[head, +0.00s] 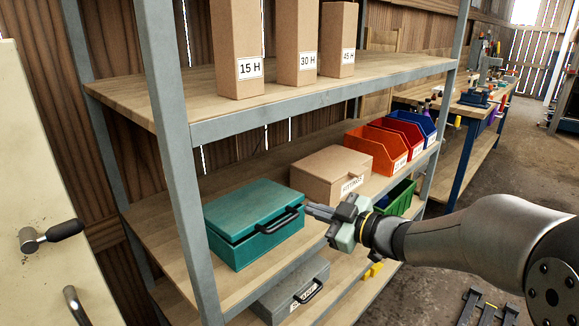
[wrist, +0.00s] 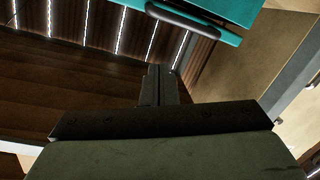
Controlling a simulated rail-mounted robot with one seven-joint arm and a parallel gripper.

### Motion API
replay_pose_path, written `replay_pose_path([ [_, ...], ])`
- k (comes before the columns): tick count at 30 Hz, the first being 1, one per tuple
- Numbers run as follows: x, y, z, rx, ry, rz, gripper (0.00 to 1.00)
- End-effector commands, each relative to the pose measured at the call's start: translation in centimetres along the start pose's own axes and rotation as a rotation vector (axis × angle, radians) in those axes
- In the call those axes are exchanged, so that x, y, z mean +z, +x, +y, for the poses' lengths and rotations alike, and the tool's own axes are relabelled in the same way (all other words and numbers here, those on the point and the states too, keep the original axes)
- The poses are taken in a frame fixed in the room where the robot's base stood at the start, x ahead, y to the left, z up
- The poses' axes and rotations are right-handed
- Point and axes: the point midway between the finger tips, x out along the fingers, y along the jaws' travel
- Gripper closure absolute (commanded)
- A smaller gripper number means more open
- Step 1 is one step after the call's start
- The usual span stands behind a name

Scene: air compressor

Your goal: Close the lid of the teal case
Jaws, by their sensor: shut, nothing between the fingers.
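The teal case (head: 238,256) sits on the middle shelf at the left. Its lid (head: 250,204) lies nearly flat over the body, with a dark line between them along the front; I cannot tell whether it is fully flush. A black handle (head: 278,221) is on its front. My gripper (head: 309,210) is shut and empty, just right of the case's front right corner; contact cannot be told. In the wrist view, my gripper's fingers (wrist: 158,72) are together, and part of the teal case (wrist: 232,12) with its dark handle (wrist: 182,18) shows at the top edge.
A cardboard fittings box (head: 320,177) stands right of the case, followed by orange, red and blue bins (head: 375,148). A grey case (head: 290,288) is on the shelf below. The upper shelf (head: 200,118) with tall boxes overhangs; a grey post (head: 172,150) stands at the left front.

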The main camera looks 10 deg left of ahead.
Motion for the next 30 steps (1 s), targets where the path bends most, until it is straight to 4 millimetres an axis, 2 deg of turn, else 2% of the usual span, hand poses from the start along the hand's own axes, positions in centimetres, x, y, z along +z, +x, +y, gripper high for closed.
replay_pose_path([
  [1,-3.0,-0.2,0.7,-0.004,0.078,-0.045,1.00],
  [4,-4.0,-0.3,0.3,0.003,0.229,-0.133,1.00],
  [9,-4.6,-0.7,-0.3,0.025,0.389,-0.230,1.00],
  [16,-3.9,0.1,-0.8,0.033,0.439,-0.257,1.00],
  [20,-3.3,2.1,-0.9,0.031,0.438,-0.256,1.00],
  [30,-1.5,9.1,-1.0,0.032,0.437,-0.256,1.00],
])
